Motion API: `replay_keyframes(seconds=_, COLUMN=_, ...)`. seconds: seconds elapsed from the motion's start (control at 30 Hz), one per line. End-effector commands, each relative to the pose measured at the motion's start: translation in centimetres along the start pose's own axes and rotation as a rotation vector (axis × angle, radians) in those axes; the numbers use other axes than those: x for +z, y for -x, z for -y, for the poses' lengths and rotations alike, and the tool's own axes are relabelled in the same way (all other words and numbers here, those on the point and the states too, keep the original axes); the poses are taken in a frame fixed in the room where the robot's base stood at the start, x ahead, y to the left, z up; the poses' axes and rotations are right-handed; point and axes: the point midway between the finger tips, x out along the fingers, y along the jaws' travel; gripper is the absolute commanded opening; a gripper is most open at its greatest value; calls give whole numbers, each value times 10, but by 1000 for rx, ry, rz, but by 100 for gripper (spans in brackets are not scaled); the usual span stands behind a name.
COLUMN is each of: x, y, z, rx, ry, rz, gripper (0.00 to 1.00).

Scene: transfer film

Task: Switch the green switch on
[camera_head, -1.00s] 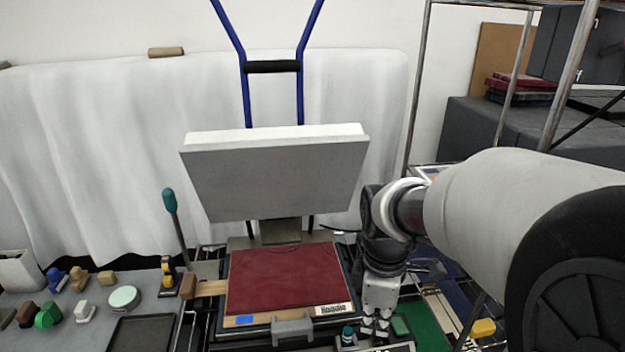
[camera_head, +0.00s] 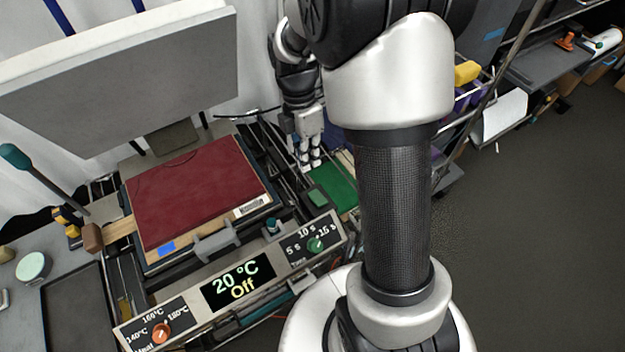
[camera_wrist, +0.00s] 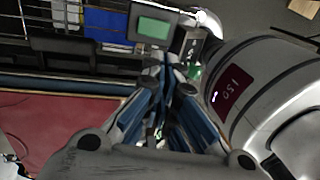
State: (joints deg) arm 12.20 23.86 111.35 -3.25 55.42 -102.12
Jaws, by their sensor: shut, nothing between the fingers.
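My gripper (camera_head: 311,163) points down, shut and empty, behind and slightly left of the green block in the head view. In the wrist view my gripper (camera_wrist: 168,68) has its fingers together. Whether it touches the switch cannot be told. The panel display (camera_head: 239,284) reads 20 °C and Off.
The panel carries an orange heat knob (camera_head: 161,332) and a green time knob (camera_head: 316,244). A teal-tipped lever (camera_head: 40,180) stands at left. Open floor (camera_head: 520,240) lies right.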

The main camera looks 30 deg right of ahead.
Motion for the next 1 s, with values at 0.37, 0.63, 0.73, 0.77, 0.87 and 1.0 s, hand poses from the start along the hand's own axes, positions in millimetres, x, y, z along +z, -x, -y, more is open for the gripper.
replay_keyframes(seconds=0.37, x=0, y=-75, z=1, rx=-6, ry=-1, rz=-2, gripper=0)
replay_keyframes(seconds=0.63, x=0, y=-121, z=1, rx=-4, ry=-1, rz=-1, gripper=0)
replay_keyframes(seconds=0.73, x=0, y=-130, z=0, rx=-2, ry=-1, rz=-1, gripper=0)
replay_keyframes(seconds=0.77, x=0, y=-132, z=0, rx=-2, ry=-1, rz=-1, gripper=0)
replay_keyframes(seconds=0.87, x=0, y=-135, z=1, rx=-1, ry=-1, rz=-1, gripper=0)
replay_keyframes(seconds=1.0, x=0, y=-135, z=1, rx=-1, ry=-1, rz=0, gripper=0)
